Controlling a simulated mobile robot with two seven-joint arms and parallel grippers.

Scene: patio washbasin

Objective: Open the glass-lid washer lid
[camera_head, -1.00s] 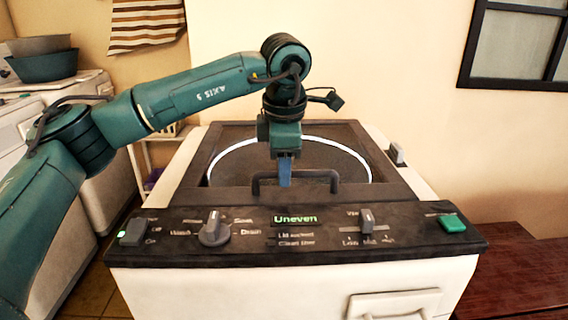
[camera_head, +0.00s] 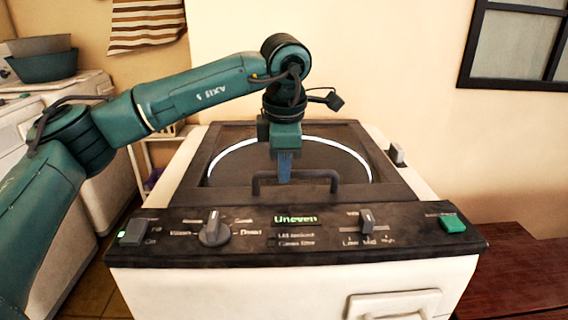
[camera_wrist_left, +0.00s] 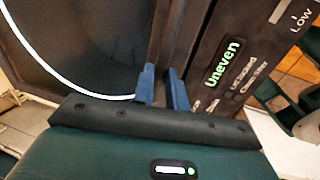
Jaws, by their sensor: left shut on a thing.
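The washer (camera_head: 290,290) is a white top-loader with a dark control panel. Its dark-framed glass lid (camera_head: 225,172) lies flat and closed, with a white ring showing around the round glass. A dark bar handle (camera_head: 325,174) stands at the lid's front edge. My left gripper (camera_head: 285,178) points down at the handle, its blue fingers partly hiding it. In the left wrist view the two fingers (camera_wrist_left: 163,88) sit either side of a dark bar, shut on the handle. My right gripper does not show.
The front panel has a lit display (camera_head: 295,219) reading "Uneven", a round knob (camera_head: 214,228), a slider (camera_head: 367,222) and a green button (camera_head: 453,223). A wall is behind the washer. A dark red wooden surface (camera_head: 525,270) is at the right.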

